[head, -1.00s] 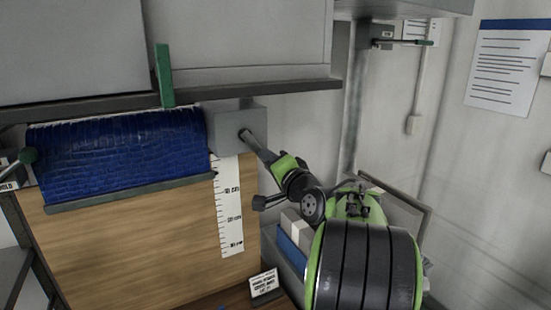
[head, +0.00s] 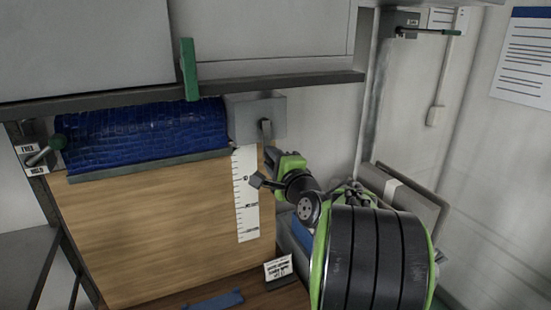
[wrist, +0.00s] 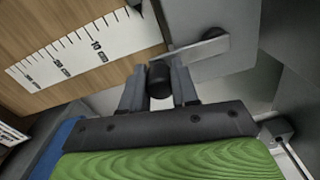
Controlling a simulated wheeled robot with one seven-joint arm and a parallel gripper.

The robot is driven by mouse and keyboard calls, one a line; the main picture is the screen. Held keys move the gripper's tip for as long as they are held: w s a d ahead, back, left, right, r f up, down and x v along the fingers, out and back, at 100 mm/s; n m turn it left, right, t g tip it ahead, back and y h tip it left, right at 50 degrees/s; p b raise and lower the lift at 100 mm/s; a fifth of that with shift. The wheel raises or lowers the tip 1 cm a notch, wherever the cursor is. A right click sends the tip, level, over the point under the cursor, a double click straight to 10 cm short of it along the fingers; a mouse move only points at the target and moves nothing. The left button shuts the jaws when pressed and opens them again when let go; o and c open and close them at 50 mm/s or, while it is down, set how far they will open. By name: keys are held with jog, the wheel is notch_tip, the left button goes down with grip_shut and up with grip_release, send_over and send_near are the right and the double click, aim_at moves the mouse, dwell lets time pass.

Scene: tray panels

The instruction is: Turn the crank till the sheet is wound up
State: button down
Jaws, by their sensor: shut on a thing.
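The blue sheet (head: 140,138) hangs as a short band below the shelf, with a grey-green bar (head: 150,166) along its lower edge. The bar's right end is near the top of the white scale (head: 246,205). The grey crank box (head: 258,112) stands right of the sheet. The crank arm (head: 266,130) points down from it; the arm also shows in the wrist view (wrist: 195,50). My gripper (wrist: 158,85) is shut on the dark crank knob (wrist: 159,78), one finger on each side. In the head view my gripper (head: 271,157) is below the box.
A green upright strip (head: 189,70) stands at the shelf edge (head: 300,86). A small sign (head: 278,268) and blue piece (head: 215,301) lie below the wooden board (head: 160,240).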

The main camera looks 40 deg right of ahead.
jog(key=shift+f, duration=0.1)
dwell(0.3)
jog(key=c, duration=0.8)
grip_release()
jog(key=shift+c, duration=0.2)
jog(key=shift+s, duration=0.1)
jog(key=b+v, duration=0.4)
jog(key=v, duration=1.1)
jog(key=shift+s, duration=0.3)
jog(key=shift+a, duration=0.15)
